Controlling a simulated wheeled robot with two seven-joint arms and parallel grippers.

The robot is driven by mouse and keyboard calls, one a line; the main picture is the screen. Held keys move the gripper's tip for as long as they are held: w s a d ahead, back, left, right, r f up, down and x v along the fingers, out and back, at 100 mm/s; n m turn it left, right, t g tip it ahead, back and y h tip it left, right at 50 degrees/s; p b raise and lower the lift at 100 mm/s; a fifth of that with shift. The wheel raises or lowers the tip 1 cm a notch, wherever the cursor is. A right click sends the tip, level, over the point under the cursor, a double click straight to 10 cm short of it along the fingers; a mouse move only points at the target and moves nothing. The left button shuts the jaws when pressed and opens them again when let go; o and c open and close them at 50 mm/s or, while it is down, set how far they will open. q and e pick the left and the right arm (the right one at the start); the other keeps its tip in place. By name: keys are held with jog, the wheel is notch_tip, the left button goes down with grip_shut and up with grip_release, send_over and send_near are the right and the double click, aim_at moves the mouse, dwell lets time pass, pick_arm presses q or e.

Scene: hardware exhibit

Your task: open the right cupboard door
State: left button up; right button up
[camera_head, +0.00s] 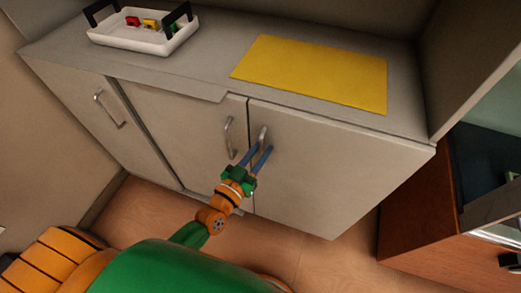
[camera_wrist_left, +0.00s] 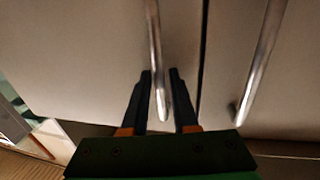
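The right cupboard door (camera_head: 318,168) is a pale grey panel and looks closed, flush with the cabinet front. Its metal bar handle (camera_head: 263,134) is near its left edge. My left gripper (camera_head: 262,152) is at this handle with its two fingers spread. In the left wrist view the same handle (camera_wrist_left: 155,50) runs down between the fingers (camera_wrist_left: 160,74), with gaps visible beside it, so the gripper looks open and not clamped. I cannot tell whether a finger touches the bar. My right gripper is not in view.
The middle door's handle (camera_head: 229,137) is close by on the left; it also shows in the left wrist view (camera_wrist_left: 262,60). A yellow mat (camera_head: 315,73) and a white tray (camera_head: 130,39) are on the countertop. A brown wooden cabinet (camera_head: 420,225) stands at the right.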

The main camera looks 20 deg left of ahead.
pick_arm(q)
grip_shut()
dwell(1.3)
